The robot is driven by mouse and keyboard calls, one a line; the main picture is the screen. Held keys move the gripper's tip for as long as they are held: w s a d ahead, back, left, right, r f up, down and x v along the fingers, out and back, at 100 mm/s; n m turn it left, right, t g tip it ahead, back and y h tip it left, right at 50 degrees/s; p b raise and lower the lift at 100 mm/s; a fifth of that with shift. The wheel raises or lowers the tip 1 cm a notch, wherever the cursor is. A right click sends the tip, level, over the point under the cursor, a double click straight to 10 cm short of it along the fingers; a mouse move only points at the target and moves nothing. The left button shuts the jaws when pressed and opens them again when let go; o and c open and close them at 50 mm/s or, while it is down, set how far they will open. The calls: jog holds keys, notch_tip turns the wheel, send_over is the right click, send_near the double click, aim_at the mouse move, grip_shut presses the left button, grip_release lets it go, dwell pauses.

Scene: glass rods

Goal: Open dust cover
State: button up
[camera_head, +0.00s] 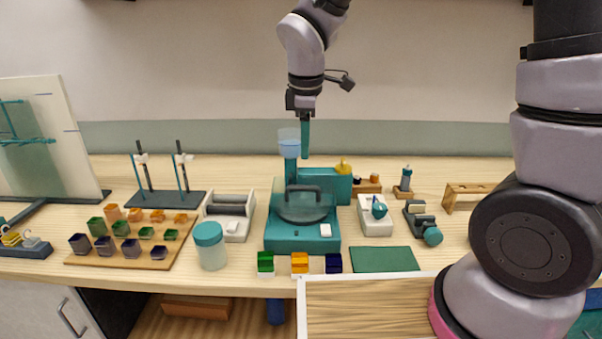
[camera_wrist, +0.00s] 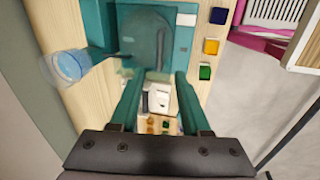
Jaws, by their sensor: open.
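A teal machine (camera_head: 302,241) stands in the middle of the bench. A clear, grey-tinted dust cover (camera_head: 292,212) with a dark handle (camera_head: 303,187) lies over its round top and looks closed. My gripper (camera_head: 306,156) points down above the back of the machine, clear of the handle. In the wrist view its teal fingers (camera_wrist: 158,74) are spread with nothing held between them. The machine (camera_wrist: 180,42) fills the top of the wrist view, and the dark handle (camera_wrist: 160,47) shows beyond the fingertips. The cover's edges are hard to make out there.
A teal-lidded jar (camera_head: 210,246) and a white device (camera_head: 231,214) stand left. Small coloured blocks (camera_head: 299,263) line the front. Another white device (camera_head: 374,215) stands right.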

aim_at(302, 186)
jog(key=f, duration=0.3)
jog(key=w+f, duration=0.1)
jog(key=f, duration=0.3)
jog(key=w+f, duration=0.1)
jog(key=f, duration=0.3)
jog(key=shift+w+a, duration=0.15)
jog(key=shift+a, duration=0.15)
grip_shut()
dwell(1.0)
